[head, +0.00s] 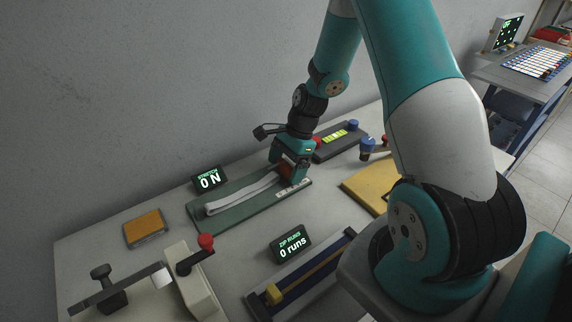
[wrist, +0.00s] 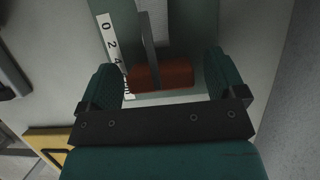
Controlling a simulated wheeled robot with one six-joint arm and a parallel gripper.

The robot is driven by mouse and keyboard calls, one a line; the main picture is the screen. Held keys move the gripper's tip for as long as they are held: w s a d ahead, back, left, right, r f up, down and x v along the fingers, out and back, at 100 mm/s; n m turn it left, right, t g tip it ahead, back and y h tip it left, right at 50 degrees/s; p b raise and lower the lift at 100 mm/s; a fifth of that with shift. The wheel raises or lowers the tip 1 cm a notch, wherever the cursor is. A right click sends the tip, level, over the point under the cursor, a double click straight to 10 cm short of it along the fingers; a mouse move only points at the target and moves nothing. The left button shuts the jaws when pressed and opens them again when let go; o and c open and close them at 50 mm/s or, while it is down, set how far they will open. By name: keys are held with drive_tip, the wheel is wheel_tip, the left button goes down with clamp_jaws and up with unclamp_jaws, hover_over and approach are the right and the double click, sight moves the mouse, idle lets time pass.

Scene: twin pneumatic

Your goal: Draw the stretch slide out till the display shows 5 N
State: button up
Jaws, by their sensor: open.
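The stretch unit is a green base (head: 203,222) with a pale band (head: 240,193) along it. Its display (head: 209,180) reads 0 N. The slide's red-brown handle (wrist: 160,77) lies crosswise between my gripper's two fingers in the wrist view, with a grey strip running from it and a white number scale (wrist: 112,50) beside it. My gripper (wrist: 162,85) is open around the handle, with a finger at each end. In the head view my gripper (head: 290,165) is down at the right end of the base and partly hides the handle.
A zip display (head: 290,244) reading 0 runs and its blue track stand in front. A red-knobbed lever (head: 206,241) and an orange pad (head: 145,228) are at the left. A dark box with a yellow-green strip (head: 335,136) and a yellow board (head: 368,186) lie to the right.

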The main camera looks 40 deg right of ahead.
drive_tip(key=c, duration=1.3)
drive_tip(key=shift+d+p, duration=0.35)
drive_tip(key=shift+d, duration=0.7)
drive_tip(key=o, duration=1.3)
drive_tip(key=shift+r, duration=0.1)
drive_tip(key=b+v, duration=0.1)
drive_tip(key=v, duration=1.6)
drive_tip(key=shift+r, duration=0.1)
